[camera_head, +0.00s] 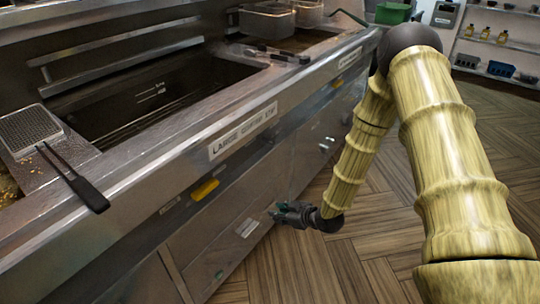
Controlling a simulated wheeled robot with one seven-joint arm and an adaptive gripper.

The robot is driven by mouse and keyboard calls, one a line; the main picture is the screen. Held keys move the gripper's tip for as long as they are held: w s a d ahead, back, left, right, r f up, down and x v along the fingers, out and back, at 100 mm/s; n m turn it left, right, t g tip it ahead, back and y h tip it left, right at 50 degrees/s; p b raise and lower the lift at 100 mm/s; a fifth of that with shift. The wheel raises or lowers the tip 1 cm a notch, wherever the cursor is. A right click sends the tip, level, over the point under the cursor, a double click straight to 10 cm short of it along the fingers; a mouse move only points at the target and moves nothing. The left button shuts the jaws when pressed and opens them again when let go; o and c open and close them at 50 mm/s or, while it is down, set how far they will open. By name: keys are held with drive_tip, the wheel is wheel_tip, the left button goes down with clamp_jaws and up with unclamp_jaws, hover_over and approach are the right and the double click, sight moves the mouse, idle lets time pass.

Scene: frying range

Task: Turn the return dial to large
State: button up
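My gripper (281,213) is low in front of the fryer's steel front panel (205,246), at the end of my yellow arm. It is small and dark with teal parts, and its fingers point left toward the panel. I cannot tell whether it is open or shut, or whether it touches the panel. No dial can be clearly made out; one may be hidden behind the gripper. A small white label (248,228) is on the panel just left of the gripper. A larger sign (243,131) higher up begins with "LARGE"; the rest is blurred.
A yellow handle (205,190) is on the front left of the gripper. Above are the fryer wells (150,98), a mesh basket (30,130) with a black handle overhanging the edge, and wire baskets (266,20) at the back. The wooden floor (375,235) right of the fryer is clear.

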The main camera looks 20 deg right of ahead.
drive_tip(key=w+d+r+n+t+y+b, duration=0.1)
drive_tip(key=w+d+r+n+t+b, duration=0.15)
drive_tip(key=w, duration=0.25)
drive_tip(key=w+d+r+n+t+y+b, duration=0.1)
drive_tip(key=w+d+r+n+y+b, duration=0.15)
drive_tip(key=w, duration=0.35)
drive_tip(key=n+t+y+b, duration=0.1)
drive_tip(key=n+y+b, duration=0.1)
drive_tip(key=n+b, duration=0.25)
approach(272, 142)
drive_tip(key=b+x, duration=0.1)
drive_tip(key=x, duration=0.8)
drive_tip(key=shift+f, duration=0.1)
drive_tip(key=shift+w+a+b, duration=0.35)
drive_tip(key=shift+w+a, duration=0.1)
drive_tip(key=shift+a, duration=0.05)
clamp_jaws()
